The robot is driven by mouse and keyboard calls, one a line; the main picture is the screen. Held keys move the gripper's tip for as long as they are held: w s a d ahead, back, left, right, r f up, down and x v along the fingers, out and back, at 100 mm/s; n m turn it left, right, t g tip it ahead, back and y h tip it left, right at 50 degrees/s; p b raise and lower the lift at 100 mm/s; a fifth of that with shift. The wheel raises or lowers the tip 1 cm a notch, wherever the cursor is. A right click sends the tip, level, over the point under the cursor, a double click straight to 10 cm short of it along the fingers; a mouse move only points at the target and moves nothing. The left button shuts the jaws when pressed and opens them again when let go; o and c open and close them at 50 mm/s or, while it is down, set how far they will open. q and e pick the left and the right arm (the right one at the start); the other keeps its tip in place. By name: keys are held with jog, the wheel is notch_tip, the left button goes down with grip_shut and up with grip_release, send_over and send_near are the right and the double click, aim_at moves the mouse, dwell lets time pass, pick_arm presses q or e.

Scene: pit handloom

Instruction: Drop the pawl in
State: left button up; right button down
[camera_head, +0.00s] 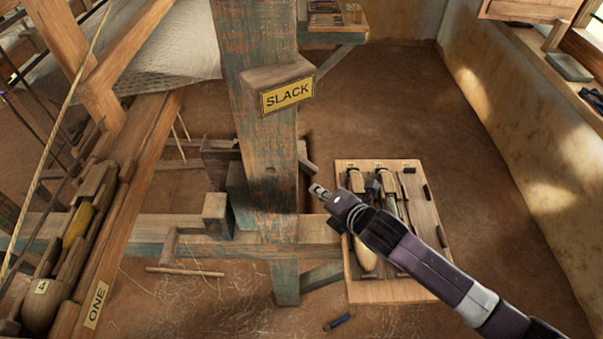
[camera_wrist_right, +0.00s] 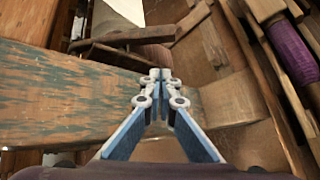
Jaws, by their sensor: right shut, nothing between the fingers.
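Whether either is the pawl, or sits in a ratchet, I cannot tell. My left gripper is not in view.
A block marked SLACK (camera_head: 285,90) sticks out of the post. A tool board (camera_head: 375,291) lies behind and below my right arm. A loom beam marked ONE (camera_head: 112,262) runs along the left. In the right wrist view purple thread (camera_wrist_right: 291,48) is at the right.

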jog(key=w+a+f+n, duration=0.2)
jog(key=w+a+f, duration=0.2)
jog(key=w, duration=0.5)
jog(key=shift+w+a+n, duration=0.15)
jog(key=shift+w+n, duration=0.05)
jog(key=shift+n, duration=0.2)
